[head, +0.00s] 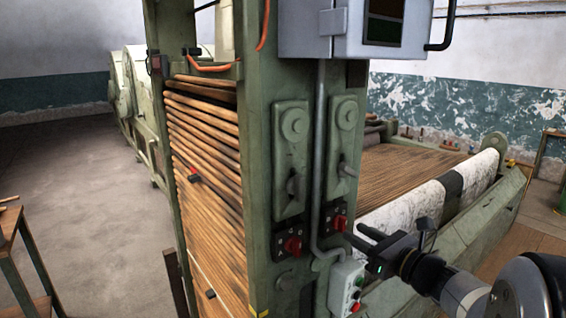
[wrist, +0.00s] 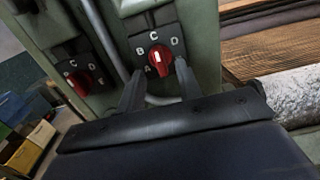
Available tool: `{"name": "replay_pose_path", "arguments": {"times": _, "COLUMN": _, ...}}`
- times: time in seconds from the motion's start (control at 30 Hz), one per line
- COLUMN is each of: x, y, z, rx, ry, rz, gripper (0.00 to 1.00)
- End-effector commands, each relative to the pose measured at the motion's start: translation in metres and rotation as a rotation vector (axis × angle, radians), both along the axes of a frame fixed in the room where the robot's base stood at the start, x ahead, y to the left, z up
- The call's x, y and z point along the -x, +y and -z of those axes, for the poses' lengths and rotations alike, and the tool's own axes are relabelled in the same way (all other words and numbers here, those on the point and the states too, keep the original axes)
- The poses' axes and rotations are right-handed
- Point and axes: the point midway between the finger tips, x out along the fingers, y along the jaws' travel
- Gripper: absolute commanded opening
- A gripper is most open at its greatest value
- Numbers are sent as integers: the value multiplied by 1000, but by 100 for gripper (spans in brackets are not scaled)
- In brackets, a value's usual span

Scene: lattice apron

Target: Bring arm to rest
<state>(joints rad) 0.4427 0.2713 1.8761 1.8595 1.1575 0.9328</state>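My gripper (head: 353,233) is at the lower right in the head view, at the end of my arm, close to the green machine post (head: 257,170). In the wrist view, my gripper (wrist: 158,76) has its two dark fingers apart with nothing between them. A red rotary knob (wrist: 160,58) on a black lettered plate appears just beyond the fingertips; whether they touch it I cannot tell. In the head view this knob (head: 338,223) is just left of the fingertips. A second red knob (head: 293,245) is further left, and also shows in the wrist view (wrist: 84,84).
A push-button box (head: 345,288) hangs below my gripper on a grey conduit (head: 318,150). Levers (head: 347,168) sit above the knobs. A slatted lattice apron (head: 210,190) and a white roller (head: 410,207) flank the post. The floor (head: 70,180) at left is mostly clear.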

Motion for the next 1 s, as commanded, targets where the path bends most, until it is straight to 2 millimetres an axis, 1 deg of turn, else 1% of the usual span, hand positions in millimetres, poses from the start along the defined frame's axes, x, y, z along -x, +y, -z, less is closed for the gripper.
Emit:
{"name": "replay_pose_path", "arguments": {"times": 0.03, "x": -6, "y": 6, "z": -1, "rx": -2, "ry": 1, "rz": -4, "gripper": 34}}
{"name": "replay_pose_path", "arguments": {"times": 0.2, "x": -22, "y": 16, "z": -1, "rx": -2, "ry": 1, "rz": -2, "gripper": 34}}
{"name": "replay_pose_path", "arguments": {"times": 0.37, "x": -28, "y": 20, "z": 0, "rx": 0, "ry": 0, "rz": 0, "gripper": 34}}
{"name": "replay_pose_path", "arguments": {"times": 0.77, "x": -26, "y": 19, "z": 0, "rx": 6, "ry": -4, "rz": 1, "gripper": 34}}
{"name": "replay_pose_path", "arguments": {"times": 0.87, "x": -21, "y": 14, "z": 1, "rx": 2, "ry": -3, "rz": 2, "gripper": 34}}
{"name": "replay_pose_path", "arguments": {"times": 1.0, "x": -6, "y": 3, "z": 1, "rx": 0, "ry": -1, "rz": 5, "gripper": 34}}
